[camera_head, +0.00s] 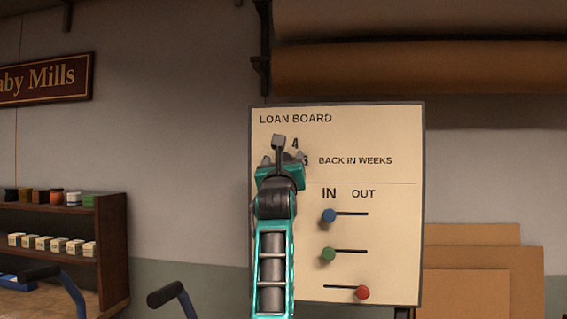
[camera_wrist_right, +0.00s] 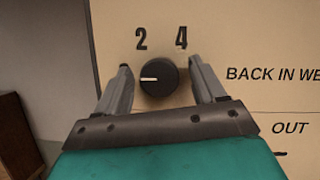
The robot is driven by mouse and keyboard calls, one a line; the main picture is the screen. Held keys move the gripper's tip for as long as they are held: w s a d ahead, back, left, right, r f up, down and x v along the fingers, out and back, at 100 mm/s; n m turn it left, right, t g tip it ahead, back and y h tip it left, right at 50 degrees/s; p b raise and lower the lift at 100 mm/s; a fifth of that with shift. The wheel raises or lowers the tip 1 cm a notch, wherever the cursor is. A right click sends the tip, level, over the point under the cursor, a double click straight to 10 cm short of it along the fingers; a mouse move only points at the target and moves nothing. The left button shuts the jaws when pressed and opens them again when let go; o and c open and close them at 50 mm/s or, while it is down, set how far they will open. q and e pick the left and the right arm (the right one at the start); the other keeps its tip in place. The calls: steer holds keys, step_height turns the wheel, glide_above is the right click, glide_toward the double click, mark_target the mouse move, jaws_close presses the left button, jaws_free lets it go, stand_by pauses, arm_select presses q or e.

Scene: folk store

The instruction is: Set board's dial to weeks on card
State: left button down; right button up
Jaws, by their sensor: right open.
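The cream loan board (camera_head: 390,135) is on the wall, with "BACK IN WEEKS" printed on it. Its round black dial (camera_wrist_right: 158,80) shows in the right wrist view, its white pointer mark facing left. The numbers 2 and 4 are printed above the dial, left and right of centre. My right gripper (camera_head: 283,159) is in front of the board's upper left. In the wrist view its open fingers (camera_wrist_right: 160,70) stand either side of the dial, with gaps showing. In the head view my arm hides the dial. I see no card with weeks. My left gripper is out of view.
Below the dial, blue (camera_head: 328,216) and green (camera_head: 327,254) knobs are at the left of their slots, under IN. A red knob (camera_head: 362,292) is at the right of its slot. A shelf (camera_head: 112,240) with small goods stands left. Cardboard sheets (camera_head: 480,275) lean at right.

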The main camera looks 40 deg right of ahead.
steer(key=c, duration=1)
steer(key=shift+c, duration=0.3)
steer(key=shift+f, duration=0.1)
steer(key=m+g+h+b, duration=0.1)
steer(key=m+g, duration=0.1)
steer(key=m, duration=0.3)
steer(key=m+g+h+b, duration=0.1)
steer(key=m+g+b, duration=0.1)
steer(key=m, duration=0.4)
steer(key=m+g+h+b, duration=0.1)
steer(key=m+g+b, duration=0.1)
steer(key=m, duration=0.3)
steer(key=shift+w+a+m+g, duration=0.2)
steer(key=shift+m+g, duration=0.1)
steer(key=shift+g, duration=0.4)
steer(key=o, duration=1.1)
steer(key=shift+c, duration=0.2)
